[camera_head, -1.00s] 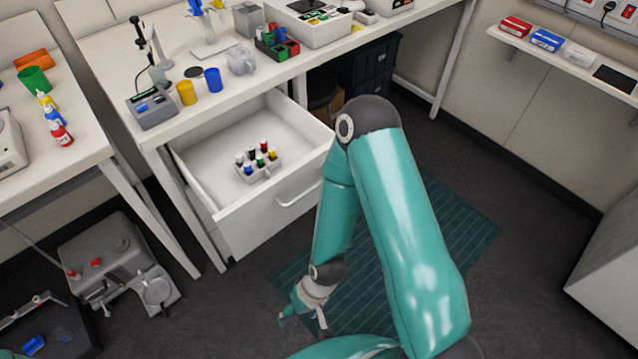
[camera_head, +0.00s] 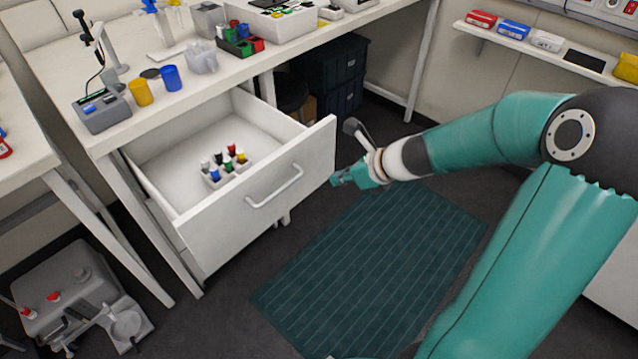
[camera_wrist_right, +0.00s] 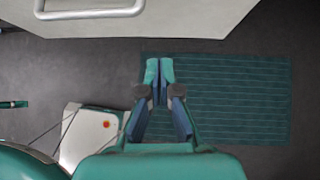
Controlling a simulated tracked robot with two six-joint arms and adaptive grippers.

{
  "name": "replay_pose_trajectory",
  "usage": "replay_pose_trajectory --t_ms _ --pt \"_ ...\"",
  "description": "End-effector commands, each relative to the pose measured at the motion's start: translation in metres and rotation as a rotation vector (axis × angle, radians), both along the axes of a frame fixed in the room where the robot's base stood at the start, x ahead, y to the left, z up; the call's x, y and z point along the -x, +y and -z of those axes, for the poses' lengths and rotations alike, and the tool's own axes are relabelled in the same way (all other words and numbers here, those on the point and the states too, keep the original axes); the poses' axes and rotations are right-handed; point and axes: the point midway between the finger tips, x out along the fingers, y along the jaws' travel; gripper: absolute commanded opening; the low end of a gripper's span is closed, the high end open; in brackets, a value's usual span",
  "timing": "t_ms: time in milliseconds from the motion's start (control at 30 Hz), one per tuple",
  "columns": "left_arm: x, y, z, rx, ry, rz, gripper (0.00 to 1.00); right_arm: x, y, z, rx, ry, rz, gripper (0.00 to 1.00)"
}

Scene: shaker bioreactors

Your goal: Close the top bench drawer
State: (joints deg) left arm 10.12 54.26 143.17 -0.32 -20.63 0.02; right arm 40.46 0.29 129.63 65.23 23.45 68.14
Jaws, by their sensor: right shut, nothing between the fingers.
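The top bench drawer (camera_head: 255,205) is pulled well out from under the white bench. Its white front carries a silver bar handle (camera_head: 275,187). Inside sits a small rack of vials with coloured caps (camera_head: 226,165). My right gripper (camera_head: 336,181) is just right of the drawer front, near its right edge; the head view does not settle whether they touch. In the right wrist view the gripper (camera_wrist_right: 160,68) has its fingertips together and empty, with the drawer front (camera_wrist_right: 190,18) and handle (camera_wrist_right: 88,11) beyond them. My left gripper is not in view.
The bench top (camera_head: 205,85) holds a scale-like device (camera_head: 101,110), yellow and blue cups and a tube rack. A dark teal mat (camera_head: 370,265) lies on the floor before the drawer. Dark crates (camera_head: 335,75) stand under the bench. A grey device (camera_head: 75,295) is on the floor at lower left.

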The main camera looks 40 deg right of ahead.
Motion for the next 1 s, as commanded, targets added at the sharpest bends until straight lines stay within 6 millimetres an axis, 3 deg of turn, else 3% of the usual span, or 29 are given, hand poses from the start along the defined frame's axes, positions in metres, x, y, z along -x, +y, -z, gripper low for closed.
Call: replay_pose_trajectory --t_ms 33,133,333,767,1000 --pt "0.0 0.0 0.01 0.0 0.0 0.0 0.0 0.007 -0.014 0.001 0.023 -0.013 0.035 0.0" --pt "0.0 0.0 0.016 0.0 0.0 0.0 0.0 0.015 -0.029 0.0 0.045 -0.02 0.075 0.0" --pt "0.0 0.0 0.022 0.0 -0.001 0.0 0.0 0.006 -0.03 0.014 0.041 -0.013 0.076 0.0" --pt "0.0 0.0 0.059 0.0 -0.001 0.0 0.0 -0.052 -0.024 0.075 0.043 -0.012 0.075 0.0" --pt "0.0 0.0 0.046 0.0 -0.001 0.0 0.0 -0.084 -0.022 0.07 0.044 -0.013 0.075 0.0"
